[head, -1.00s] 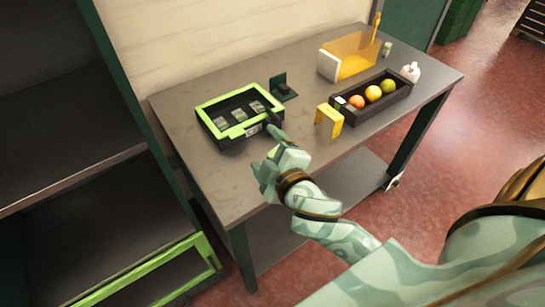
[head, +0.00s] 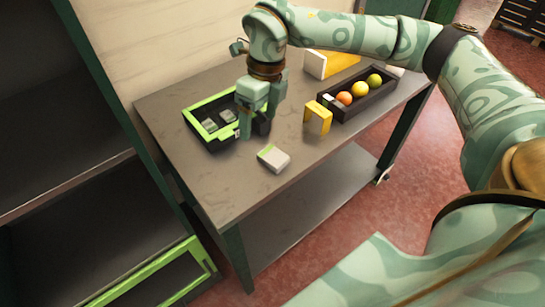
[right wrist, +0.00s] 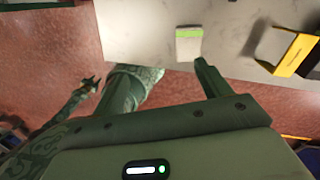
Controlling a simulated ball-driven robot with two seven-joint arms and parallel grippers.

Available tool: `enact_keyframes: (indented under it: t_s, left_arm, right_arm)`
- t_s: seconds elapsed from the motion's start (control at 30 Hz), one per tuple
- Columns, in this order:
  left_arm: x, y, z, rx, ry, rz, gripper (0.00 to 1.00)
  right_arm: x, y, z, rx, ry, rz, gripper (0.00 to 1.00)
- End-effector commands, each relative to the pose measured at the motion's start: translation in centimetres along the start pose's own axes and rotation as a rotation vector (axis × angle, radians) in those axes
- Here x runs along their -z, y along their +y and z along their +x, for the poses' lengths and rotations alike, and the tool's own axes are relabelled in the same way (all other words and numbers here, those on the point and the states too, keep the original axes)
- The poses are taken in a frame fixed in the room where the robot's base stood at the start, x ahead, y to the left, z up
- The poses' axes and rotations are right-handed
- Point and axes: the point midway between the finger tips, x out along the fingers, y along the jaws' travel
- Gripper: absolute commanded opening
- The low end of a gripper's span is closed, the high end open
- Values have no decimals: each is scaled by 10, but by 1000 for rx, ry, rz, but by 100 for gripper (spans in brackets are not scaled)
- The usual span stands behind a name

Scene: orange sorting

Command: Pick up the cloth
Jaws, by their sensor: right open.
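The cloth (head: 273,158) looks like a small folded white pad with a green band. It lies flat near the table's front edge, and it also shows in the right wrist view (right wrist: 189,42), beyond the fingers. My right gripper (head: 259,118) points down over the right side of the green-rimmed tray, up and to the left of the cloth. Its fingers are apart with nothing between them in the right wrist view (right wrist: 168,82). A patterned arm with a small gripper, apparently my left (right wrist: 90,85), shows small at the left there; its jaws are unclear.
The green-rimmed black tray (head: 197,134) holds grey pieces, partly hidden by my right gripper. A yellow bracket (head: 318,117) stands right of the cloth, beside a dark tray (head: 372,106) with three fruits. A yellow-and-white holder (head: 316,64) stands behind. The table front (head: 215,185) is clear.

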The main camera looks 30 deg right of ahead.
Motion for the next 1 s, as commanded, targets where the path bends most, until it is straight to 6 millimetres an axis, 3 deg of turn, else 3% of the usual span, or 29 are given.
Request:
enact_keyframes:
  t_s: [0.03, 0.17, 0.6, 0.87, 1.0]
  left_arm:
    - [0, 0, 0, 0, 0, 0, 36]
    - [0, 0, 2, 0, -1, 0, 36]
    - [-9, 3, 27, -7, -19, 2, 36]
    - [-10, 4, 32, -8, -23, 2, 36]
    - [-14, 5, 40, -10, -30, 2, 36]
  right_arm:
    - [4, -19, -12, 61, 20, 54, 76]
    - [14, -42, -20, 135, 56, 133, 76]
    - [21, -55, 73, 138, 62, 138, 76]
    - [21, -56, 91, 138, 59, 137, 76]
    - [19, -55, 113, 137, 61, 135, 76]
